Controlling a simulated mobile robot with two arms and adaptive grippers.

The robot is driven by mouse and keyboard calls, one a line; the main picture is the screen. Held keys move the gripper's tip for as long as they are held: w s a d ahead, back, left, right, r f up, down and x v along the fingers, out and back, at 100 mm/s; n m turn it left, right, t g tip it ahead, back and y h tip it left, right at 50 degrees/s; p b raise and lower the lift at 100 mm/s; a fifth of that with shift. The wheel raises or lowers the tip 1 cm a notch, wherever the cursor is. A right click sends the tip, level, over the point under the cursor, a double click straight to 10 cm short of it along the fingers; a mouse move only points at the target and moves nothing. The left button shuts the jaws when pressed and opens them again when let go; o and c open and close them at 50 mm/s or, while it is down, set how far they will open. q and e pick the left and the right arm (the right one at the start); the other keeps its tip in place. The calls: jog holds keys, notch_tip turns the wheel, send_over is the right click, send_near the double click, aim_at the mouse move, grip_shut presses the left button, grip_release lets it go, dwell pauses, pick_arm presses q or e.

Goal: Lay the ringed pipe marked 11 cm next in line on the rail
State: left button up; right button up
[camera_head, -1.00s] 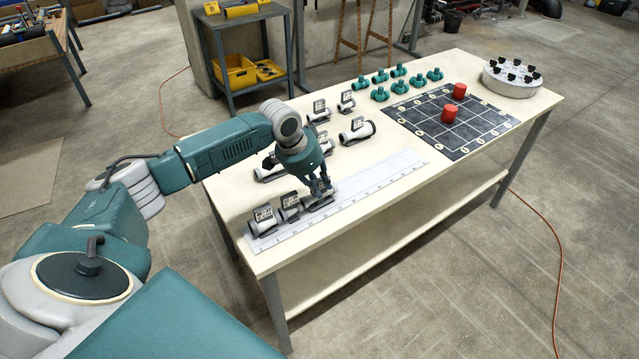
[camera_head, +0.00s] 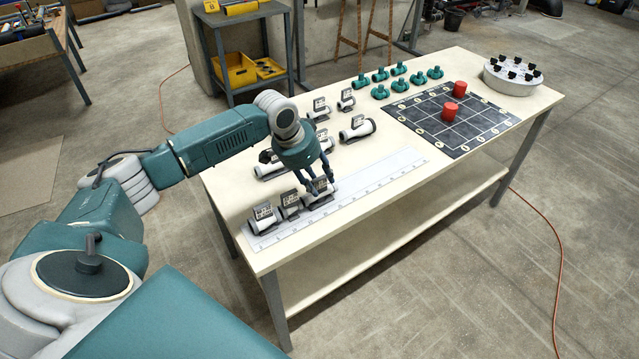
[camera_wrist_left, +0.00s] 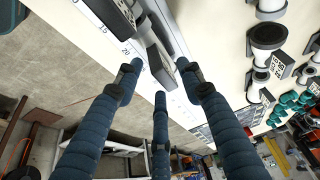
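The white rail with ruler marks (camera_head: 385,181) lies along the near side of the table; it also shows in the wrist view (camera_wrist_left: 96,17). Three grey-white pipes with dark tags lie in line at its left end: the first pipe (camera_head: 263,217), the second pipe (camera_head: 289,204) and the third pipe (camera_head: 323,198). I cannot read their tags. My left gripper (camera_head: 318,192) is just above the third pipe, fingers spread. In the left wrist view the fingers (camera_wrist_left: 160,88) stand apart, with a pipe's dark tag (camera_wrist_left: 160,66) beyond them. My right gripper is out of view.
Green fittings (camera_head: 398,85), a dark grid mat (camera_head: 470,136) with two red cylinders (camera_head: 451,111), and a round white holder (camera_head: 512,82) are farther right. The rail's right part is clear.

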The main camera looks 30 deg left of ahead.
pick_arm(q)
jog(key=b+v, duration=0.1)
jog(key=v, duration=0.9)
